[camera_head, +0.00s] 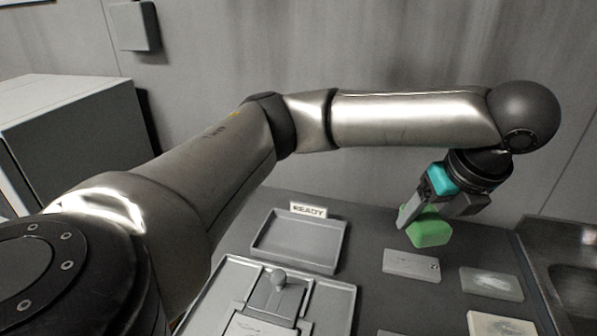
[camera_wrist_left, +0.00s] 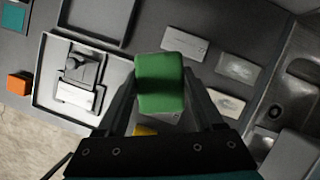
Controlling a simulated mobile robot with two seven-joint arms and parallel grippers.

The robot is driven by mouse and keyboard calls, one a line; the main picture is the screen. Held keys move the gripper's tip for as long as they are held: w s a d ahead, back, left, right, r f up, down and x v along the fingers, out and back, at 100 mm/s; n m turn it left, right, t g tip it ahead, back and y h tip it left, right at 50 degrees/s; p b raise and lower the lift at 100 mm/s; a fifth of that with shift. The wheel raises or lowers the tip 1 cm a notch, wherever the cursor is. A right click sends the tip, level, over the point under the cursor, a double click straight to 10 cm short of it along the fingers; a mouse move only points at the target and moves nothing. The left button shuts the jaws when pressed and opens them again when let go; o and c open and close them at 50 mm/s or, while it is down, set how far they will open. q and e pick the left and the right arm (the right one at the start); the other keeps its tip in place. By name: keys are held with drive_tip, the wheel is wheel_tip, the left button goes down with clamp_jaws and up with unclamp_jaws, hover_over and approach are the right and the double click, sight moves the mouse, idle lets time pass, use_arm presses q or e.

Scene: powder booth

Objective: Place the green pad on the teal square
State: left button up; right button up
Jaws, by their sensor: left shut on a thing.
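The green pad (camera_head: 429,229) is a rounded block held between the fingers of my left gripper (camera_head: 421,218), above the right part of the grey table. In the left wrist view the pad (camera_wrist_left: 160,84) sits between the two fingertips of my left gripper (camera_wrist_left: 160,95), which is shut on it. The teal square (camera_wrist_left: 14,17) lies flat at the upper left of the left wrist view, partly cut off by the frame edge, well apart from the pad. I cannot see the square in the head view. My right gripper is not in view.
An empty grey tray (camera_head: 262,246) stands behind a larger tray (camera_head: 344,290) holding a grey knobbed fixture (camera_head: 279,281). A READY sign (camera_head: 308,209) stands at the back. Several flat plates lie at right, beside a sink (camera_head: 580,285). An orange cube (camera_wrist_left: 18,83) shows in the left wrist view.

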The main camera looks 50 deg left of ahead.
use_arm(q)
drive_tip(key=shift+r, duration=0.1)
drive_tip(key=b, duration=0.3)
hover_over(393, 296)
drive_tip(key=d, duration=0.1)
drive_tip(key=f, duration=1.4)
drive_tip(key=shift+s+d+f, duration=0.1)
drive_tip(key=shift+s+f, duration=0.15)
drive_tip(key=shift+s, duration=0.15)
wheel_tip(393, 296, down, 5)
drive_tip(key=shift+r+b, duration=0.1)
drive_tip(key=shift+b, duration=0.6)
drive_tip(key=shift+f, duration=0.4)
drive_tip(key=shift+f, duration=0.1)
drive_tip(key=o, duration=1.3)
drive_tip(key=shift+o, duration=0.2)
